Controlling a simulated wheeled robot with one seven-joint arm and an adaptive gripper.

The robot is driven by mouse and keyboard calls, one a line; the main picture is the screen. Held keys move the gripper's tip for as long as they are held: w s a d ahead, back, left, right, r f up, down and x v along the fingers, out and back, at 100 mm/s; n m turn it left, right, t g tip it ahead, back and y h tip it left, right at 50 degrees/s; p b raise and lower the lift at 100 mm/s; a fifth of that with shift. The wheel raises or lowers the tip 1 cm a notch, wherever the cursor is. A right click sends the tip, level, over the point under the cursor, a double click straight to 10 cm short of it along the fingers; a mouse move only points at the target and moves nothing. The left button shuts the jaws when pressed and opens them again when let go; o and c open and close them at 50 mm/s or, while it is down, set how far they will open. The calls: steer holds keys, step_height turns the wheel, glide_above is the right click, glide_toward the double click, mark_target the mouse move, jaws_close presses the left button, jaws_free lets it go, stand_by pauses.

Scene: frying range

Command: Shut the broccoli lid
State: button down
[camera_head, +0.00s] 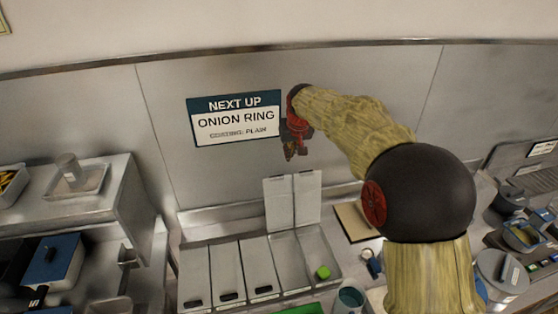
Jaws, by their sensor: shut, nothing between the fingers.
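A row of metal bins stands on the counter below the wall sign. The rightmost bin (312,245) is open, with a green broccoli piece (322,272) at its front end. Its lid (307,198) stands upright at the back. A second lid (278,204) stands upright just left of it, over a bin (287,250) that looks empty. My gripper (290,155) is shut and empty, pointing down. In the picture it is above the two raised lids, in front of the wall, and appears apart from them.
Shut lids (226,268) with dark handles cover the bins to the left. A tan board (355,222) lies right of the bins. A sign (236,118) reading "NEXT UP ONION RING" hangs on the wall. A green item (300,309) and a cup (349,299) are at the front.

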steer(key=w+a+f+p, duration=0.3)
steer(key=w+a+f, duration=0.1)
steer(key=w+f, duration=0.7)
steer(key=s, duration=0.4)
steer(key=shift+s+d+f, duration=0.15)
steer(key=shift+s+d, duration=0.2)
steer(key=shift+d, duration=0.05)
